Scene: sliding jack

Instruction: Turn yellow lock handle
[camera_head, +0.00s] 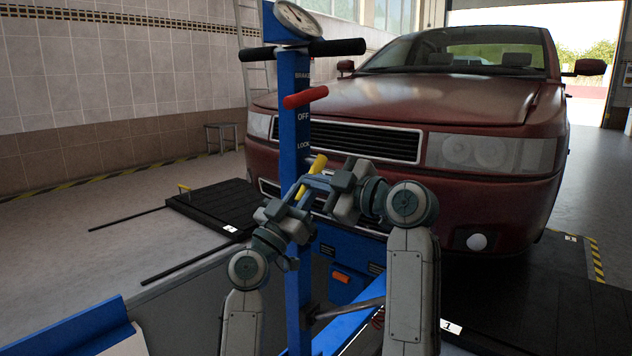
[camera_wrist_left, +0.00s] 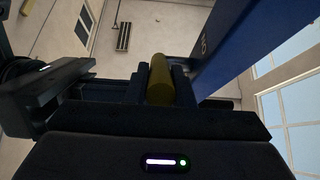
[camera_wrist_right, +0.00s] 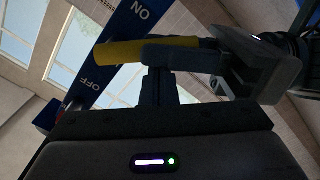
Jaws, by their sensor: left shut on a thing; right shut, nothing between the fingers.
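The yellow lock handle (camera_head: 318,164) is on the blue column (camera_head: 293,120), below the LOCK label, and slants up to the right in the head view. My left gripper (camera_head: 299,196) is shut on the handle, which shows between its fingers in the left wrist view (camera_wrist_left: 161,80). My right gripper (camera_head: 322,183) is shut and empty, close beside the handle and the left gripper. In the right wrist view its closed fingers lie just below the yellow handle (camera_wrist_right: 140,49); I cannot tell whether they touch it. The grippers hide part of the handle.
A red handle (camera_head: 305,97) and a black crossbar (camera_head: 335,47) are higher on the column, below a round gauge (camera_head: 298,19). A dark red car (camera_head: 400,110) stands close behind. Black ramp plates (camera_head: 215,205) lie on the floor. Open floor is at the left.

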